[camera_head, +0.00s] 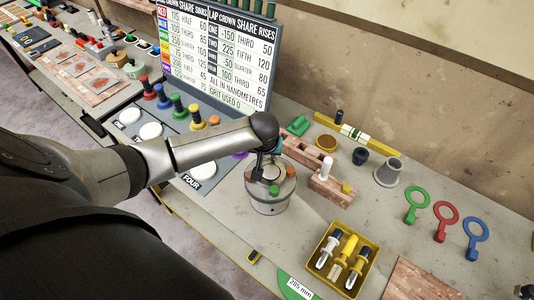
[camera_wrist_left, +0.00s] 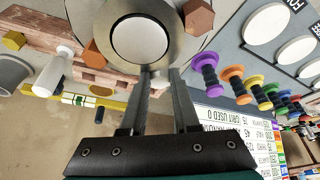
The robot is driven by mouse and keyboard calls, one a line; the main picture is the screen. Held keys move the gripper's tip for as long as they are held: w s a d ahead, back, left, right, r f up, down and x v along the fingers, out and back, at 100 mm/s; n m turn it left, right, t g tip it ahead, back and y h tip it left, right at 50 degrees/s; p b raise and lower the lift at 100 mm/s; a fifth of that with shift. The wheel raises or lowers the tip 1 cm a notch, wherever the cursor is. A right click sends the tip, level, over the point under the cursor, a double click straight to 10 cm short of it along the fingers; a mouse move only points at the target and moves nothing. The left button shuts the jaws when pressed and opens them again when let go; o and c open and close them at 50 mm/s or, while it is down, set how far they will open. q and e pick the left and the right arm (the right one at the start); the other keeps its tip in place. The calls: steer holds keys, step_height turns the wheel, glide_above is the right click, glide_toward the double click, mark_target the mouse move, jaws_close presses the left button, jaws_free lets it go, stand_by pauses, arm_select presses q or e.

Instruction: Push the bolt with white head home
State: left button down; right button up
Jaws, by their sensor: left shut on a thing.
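A grey cylindrical pipe piece with a flanged top (camera_head: 268,202) stands on the bench. In the left wrist view its flange (camera_wrist_left: 174,38) surrounds a pale round centre (camera_wrist_left: 140,40). Orange (camera_wrist_left: 95,55) and brown (camera_wrist_left: 198,17) hex heads show around it; a green one (camera_head: 274,190) shows in the head view. A white peg-like piece (camera_head: 327,166) stands at the pink block right of the pipe, also in the left wrist view (camera_wrist_left: 52,76). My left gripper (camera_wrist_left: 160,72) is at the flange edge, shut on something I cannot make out. No white head shows clearly on the flange.
A board of coloured knobs (camera_head: 205,172) lies left of the pipe, before a sign (camera_head: 220,50). A yellow tray (camera_head: 326,276) with several tools stands at front right. A grey cone (camera_head: 389,172) and ring-handled tools (camera_head: 445,218) are farther right.

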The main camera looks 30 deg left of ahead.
mark_target(267, 158)
arm_select(q)
steer(key=shift+s+f, duration=0.1)
steer(key=shift+f, duration=0.45)
stand_by(0.5)
steer(key=c, duration=0.6)
jaws_free()
steer(key=shift+r, duration=0.1)
step_height(267, 158, up, 3)
steer(key=p, duration=0.3)
steer(key=shift+r, duration=2.45)
